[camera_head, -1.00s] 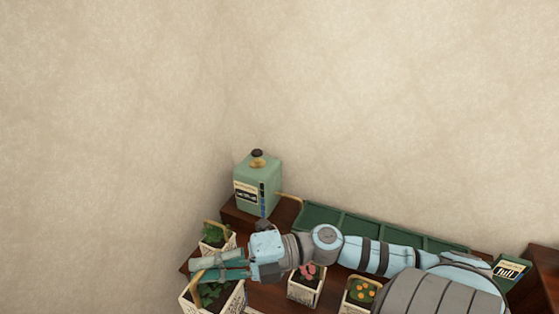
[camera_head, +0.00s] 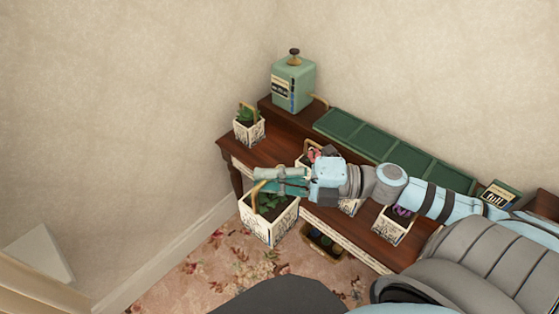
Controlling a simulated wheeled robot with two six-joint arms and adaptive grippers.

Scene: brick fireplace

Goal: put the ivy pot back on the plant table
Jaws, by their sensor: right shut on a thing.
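The ivy pot (camera_head: 268,224) is a white patterned square planter with green leaves and a wooden hoop handle. My right gripper (camera_head: 266,181) reaches in from the right and is shut on it near the handle; the exact grip is partly hidden. The pot hangs upright in front of the table's front edge, with carpet showing beyond it. The plant table (camera_head: 266,152) is dark brown wood with a raised shelf at the back. My left gripper is not in view.
On the table are a small green-leaved pot (camera_head: 249,131) at the left end, a pink-flowered pot (camera_head: 307,160) partly behind my gripper and a purple-flowered pot (camera_head: 392,229). A green canister (camera_head: 293,85) and long green tray (camera_head: 385,147) stand behind. Flowered carpet (camera_head: 195,273) lies below.

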